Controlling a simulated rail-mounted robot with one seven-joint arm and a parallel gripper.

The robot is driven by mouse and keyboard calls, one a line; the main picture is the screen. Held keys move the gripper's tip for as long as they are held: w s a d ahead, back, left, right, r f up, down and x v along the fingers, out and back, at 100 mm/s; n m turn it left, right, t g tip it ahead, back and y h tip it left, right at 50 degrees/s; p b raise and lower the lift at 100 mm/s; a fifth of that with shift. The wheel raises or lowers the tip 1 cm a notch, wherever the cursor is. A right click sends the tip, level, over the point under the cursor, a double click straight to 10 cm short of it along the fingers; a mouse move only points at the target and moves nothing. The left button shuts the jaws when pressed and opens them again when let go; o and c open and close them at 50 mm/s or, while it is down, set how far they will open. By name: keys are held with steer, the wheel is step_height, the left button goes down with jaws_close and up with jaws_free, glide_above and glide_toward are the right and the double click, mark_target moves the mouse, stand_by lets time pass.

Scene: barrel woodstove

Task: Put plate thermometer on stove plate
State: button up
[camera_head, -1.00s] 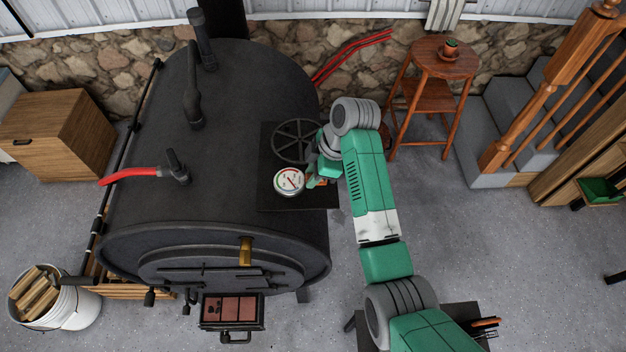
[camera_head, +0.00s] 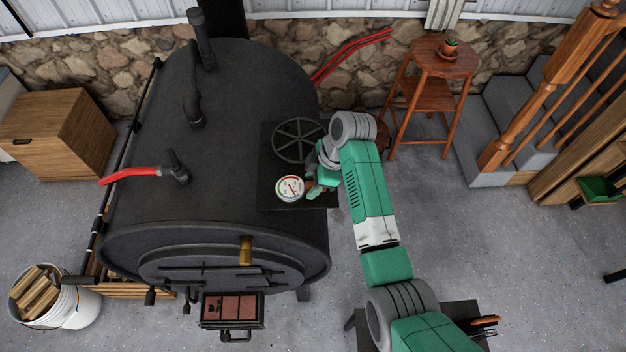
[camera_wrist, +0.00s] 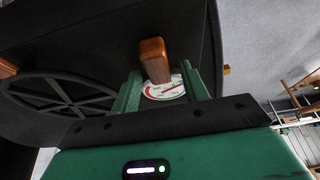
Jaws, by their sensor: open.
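The plate thermometer (camera_head: 290,188) is a round white dial with a coloured rim. It lies dial up on the black stove plate (camera_head: 268,160), in front of the spoked trivet. In the wrist view the thermometer (camera_wrist: 160,92) shows beyond a brown wooden handle (camera_wrist: 155,60), between my fingers. My gripper (camera_head: 314,188) is just right of the dial, low over the plate. In the wrist view my gripper (camera_wrist: 162,88) has its two green fingers apart, with the handle between them and no clear contact. The dial's right edge is close to the fingers.
The spoked black trivet (camera_head: 299,141) sits behind the thermometer on the plate. The barrel stove (camera_head: 235,90) fills the left. A wooden stool (camera_head: 440,62) with a small plant stands behind right.

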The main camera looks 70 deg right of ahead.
steer(key=p+v, duration=0.1)
steer(key=v, duration=1.1)
steer(key=shift+r+p, duration=0.15)
steer(key=shift+p, duration=0.25)
steer(key=w+a+r+m+t+h, duration=0.1)
steer(key=w+a+r+t+h, duration=0.2)
steer(key=w+a+r, duration=0.55)
steer(key=w+a+r+t+h, duration=0.25)
steer(key=w+r, duration=0.35)
steer(key=w, duration=0.5)
steer(key=w+a+r+m+t, duration=0.1)
steer(key=w+a+r+t, duration=0.2)
steer(key=a+r, duration=0.4)
steer(key=w+a+r+t, duration=0.2)
steer(key=a+r, duration=0.4)
steer(key=a, duration=0.1)
steer(key=s+a+r+t+y, duration=0.1)
steer(key=s+a+r+t, duration=0.2)
steer(key=a+r, duration=0.3)
steer(key=s+a+r+m+t+y, duration=0.1)
steer(key=s+a+r+t, duration=0.3)
steer(key=a+r, duration=0.3)
steer(key=s+a+r+m+t+y, duration=0.1)
steer(key=s+a+r+t, duration=0.2)
steer(key=a+r, duration=0.4)
steer(key=shift+s+a+r+y, duration=0.25)
steer(key=shift+s+a+y, duration=0.1)
steer(key=shift+s+a, duration=0.5)
